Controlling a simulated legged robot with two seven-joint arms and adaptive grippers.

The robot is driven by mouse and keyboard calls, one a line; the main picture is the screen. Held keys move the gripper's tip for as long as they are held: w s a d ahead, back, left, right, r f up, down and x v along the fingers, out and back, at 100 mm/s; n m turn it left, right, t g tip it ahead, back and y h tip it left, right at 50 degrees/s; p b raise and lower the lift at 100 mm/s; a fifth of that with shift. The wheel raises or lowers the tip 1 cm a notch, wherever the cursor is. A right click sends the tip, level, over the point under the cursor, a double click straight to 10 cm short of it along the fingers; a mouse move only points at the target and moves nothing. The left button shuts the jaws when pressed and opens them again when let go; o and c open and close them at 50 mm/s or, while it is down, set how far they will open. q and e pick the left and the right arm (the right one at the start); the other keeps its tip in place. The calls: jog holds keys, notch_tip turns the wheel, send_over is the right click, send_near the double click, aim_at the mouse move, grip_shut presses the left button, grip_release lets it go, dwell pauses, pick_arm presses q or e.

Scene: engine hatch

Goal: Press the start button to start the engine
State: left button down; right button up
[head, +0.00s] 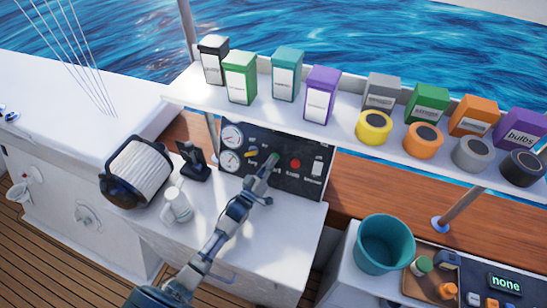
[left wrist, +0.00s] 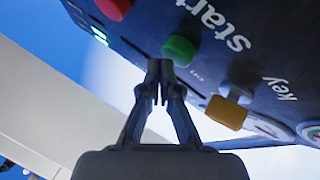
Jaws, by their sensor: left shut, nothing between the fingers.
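The dark control panel (head: 312,182) stands at the back of the white counter. Its green start button (head: 275,157) shows just past the tip of my left gripper (head: 269,167). In the left wrist view the green button (left wrist: 180,49) sits beside the word "start". My left gripper (left wrist: 160,75) is shut and empty, its fingertips right at the button's lower left edge. I cannot tell whether they touch it. A red button (left wrist: 113,8) is at the upper left, and a yellow key (left wrist: 227,112) is at the right, by the word "key". My right gripper is not in view.
A white shelf (head: 345,115) with several boxes and tape rolls overhangs the panel. A white mug (head: 177,205), a ribbed filter (head: 140,172) and a black stand (head: 193,162) are left of my arm. A teal bucket (head: 385,245) and a tray (head: 420,285) are at right.

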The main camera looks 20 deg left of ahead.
pick_arm(q)
jog(key=shift+s+a+r, duration=0.1)
jog(key=shift+s+r, duration=0.1)
jog(key=shift+s, duration=0.25)
jog(key=shift+p, duration=0.3)
jog(key=s+p, duration=0.1)
jog(key=s+r+p, duration=0.1)
jog(key=s, duration=0.1)
jog(key=s+r+p, duration=0.1)
jog(key=p, duration=0.1)
jog(key=shift+s, duration=0.25)
jog(key=shift+r, duration=0.1)
dwell(0.3)
